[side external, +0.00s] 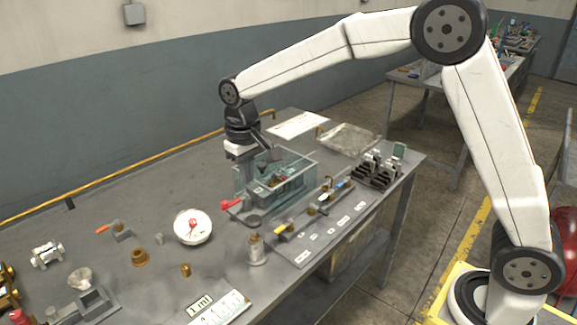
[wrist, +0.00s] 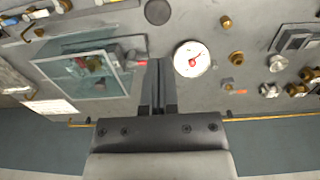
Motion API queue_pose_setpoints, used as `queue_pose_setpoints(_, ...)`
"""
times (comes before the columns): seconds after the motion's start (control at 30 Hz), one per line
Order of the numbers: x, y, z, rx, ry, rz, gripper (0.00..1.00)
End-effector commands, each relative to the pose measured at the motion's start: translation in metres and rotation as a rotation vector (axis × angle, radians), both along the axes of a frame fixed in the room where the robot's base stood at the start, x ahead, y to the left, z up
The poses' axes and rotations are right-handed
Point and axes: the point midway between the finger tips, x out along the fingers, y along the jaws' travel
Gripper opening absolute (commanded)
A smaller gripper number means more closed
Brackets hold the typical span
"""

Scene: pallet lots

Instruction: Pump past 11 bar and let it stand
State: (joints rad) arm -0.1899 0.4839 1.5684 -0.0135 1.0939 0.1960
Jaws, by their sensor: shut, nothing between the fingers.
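A white round gauge (side external: 193,227) with red on its face lies on the bench left of a clear-walled box (side external: 300,163). Its dial also shows in the wrist view (wrist: 186,50), but the figures are too small to read. A red-handled lever (side external: 231,204) reaches out at the box's front left; its red end (wrist: 141,63) shows in the wrist view. Metal and coloured fittings are inside the box, partly hidden by its walls. My gripper (wrist: 158,62) is shut and empty, between the red handle and the gauge in the picture. In the side view my gripper (side external: 243,175) is by the box's left end; contact is unclear.
A dark disc (side external: 253,220) and a brass-topped cylinder (side external: 257,250) stand in front of the box. A labelled board (side external: 300,257) with fittings lies at the front right. Brass pieces (side external: 139,257) and an orange-handled valve (side external: 119,231) are at left.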

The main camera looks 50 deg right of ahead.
Motion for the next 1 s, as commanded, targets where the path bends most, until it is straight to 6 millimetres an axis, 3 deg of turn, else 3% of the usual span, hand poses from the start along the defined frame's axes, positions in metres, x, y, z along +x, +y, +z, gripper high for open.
queue_pose_setpoints(0.6, -0.001, -0.001, -0.090, 0.000, 0.002, 0.000, 0.00)
queue_pose_setpoints(1.0, 0.000, -0.001, -0.107, 0.002, -0.001, 0.000, 0.00)
